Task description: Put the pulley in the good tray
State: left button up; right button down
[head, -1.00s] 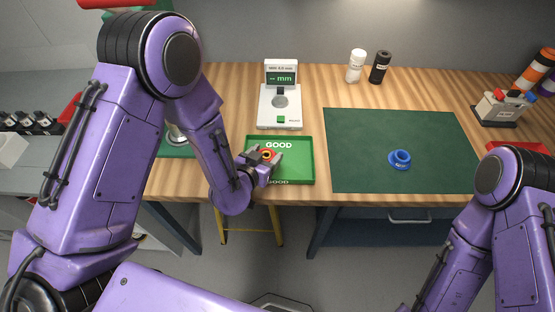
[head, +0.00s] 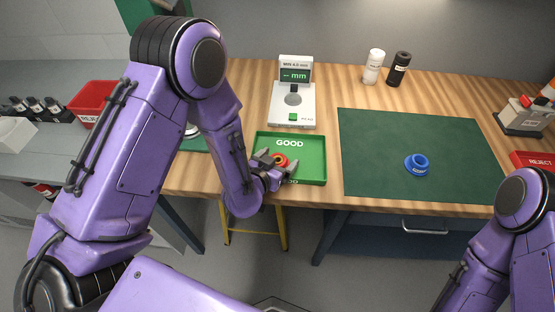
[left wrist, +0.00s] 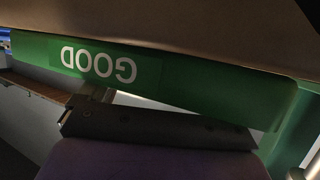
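The good tray (head: 313,178) is a shallow green tray marked GOOD at the front of the wooden bench. A small orange-red pulley (head: 281,160) with a dark centre appears to lie in it. My left gripper (head: 279,161) reaches over the tray's front left part, its grey fingers spread on either side of the pulley; any contact is too small to tell. The left wrist view shows the tray's green front wall (left wrist: 200,85) close up and a dark finger; the pulley does not show there. My right gripper is out of view.
A blue flanged ring (head: 416,164) lies on the green mat (head: 370,140). A white measuring gauge (head: 292,105) stands behind the tray. White (head: 374,66) and black (head: 399,68) bottles stand at the back. Red reject trays lie far left (head: 92,100) and at right (head: 535,160).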

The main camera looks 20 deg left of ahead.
pick_arm(q)
jog(key=shift+r, duration=0.15)
jog(key=b+v, duration=0.1)
jog(key=v, duration=0.3)
jog(key=shift+s, duration=0.3)
jog(key=p+v, duration=0.2)
jog(key=v, duration=0.1)
jog(key=r+p+v, duration=0.1)
jog(key=p+v, duration=0.2)
jog(key=shift+w, duration=0.1)
jog(key=shift+s+a+p, duration=0.15)
jog(key=shift+s+p, duration=0.5)
jog(key=shift+s, duration=0.1)
jog(key=shift+f, duration=0.1)
